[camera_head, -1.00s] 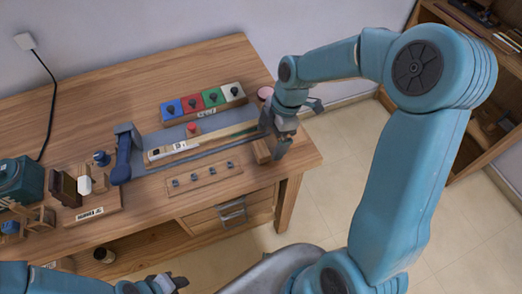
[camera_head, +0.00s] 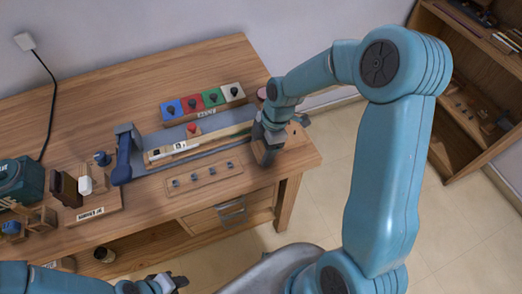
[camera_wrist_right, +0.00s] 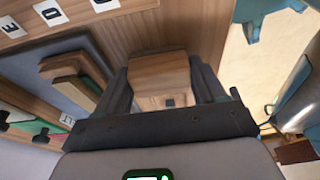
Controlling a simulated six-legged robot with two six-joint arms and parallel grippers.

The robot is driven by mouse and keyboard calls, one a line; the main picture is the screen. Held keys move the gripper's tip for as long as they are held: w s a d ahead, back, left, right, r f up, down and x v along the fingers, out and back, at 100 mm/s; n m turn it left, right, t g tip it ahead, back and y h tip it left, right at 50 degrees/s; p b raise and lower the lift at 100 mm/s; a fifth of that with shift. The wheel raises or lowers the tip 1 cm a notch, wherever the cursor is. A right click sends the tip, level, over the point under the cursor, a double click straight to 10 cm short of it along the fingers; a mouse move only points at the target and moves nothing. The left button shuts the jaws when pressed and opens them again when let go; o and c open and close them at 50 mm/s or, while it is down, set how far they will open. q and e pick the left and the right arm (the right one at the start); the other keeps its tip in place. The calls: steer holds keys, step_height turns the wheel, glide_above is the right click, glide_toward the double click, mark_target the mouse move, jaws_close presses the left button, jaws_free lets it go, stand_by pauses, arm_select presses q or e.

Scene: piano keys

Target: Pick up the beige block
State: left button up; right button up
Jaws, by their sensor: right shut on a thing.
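The beige block (camera_wrist_right: 160,74) is a wooden block that sits between the two fingers of my right gripper (camera_wrist_right: 162,88) in the right wrist view. The gripper is shut on it. In the head view my right gripper (camera_head: 267,158) points down at the right end of the table, and the block is hidden behind its fingers. I cannot tell whether the block is clear of the table. My left gripper (camera_head: 168,282) is low at the bottom edge of the head view, away from the table objects; its jaw opening is unclear.
A long keyboard-like strip (camera_head: 165,154) with a red button lies left of my right gripper. A pegged wooden board (camera_head: 203,180) lies in front. A coloured-tile row (camera_head: 203,102) is behind. A blue handle (camera_head: 124,155) stands left. The table's right edge is close.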

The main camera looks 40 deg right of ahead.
mark_target(262, 148)
steer(key=shift+w, duration=0.1)
step_height(262, 148, up, 20)
steer(key=shift+p, duration=0.3)
steer(key=o, duration=0.4)
steer(key=c, duration=0.5)
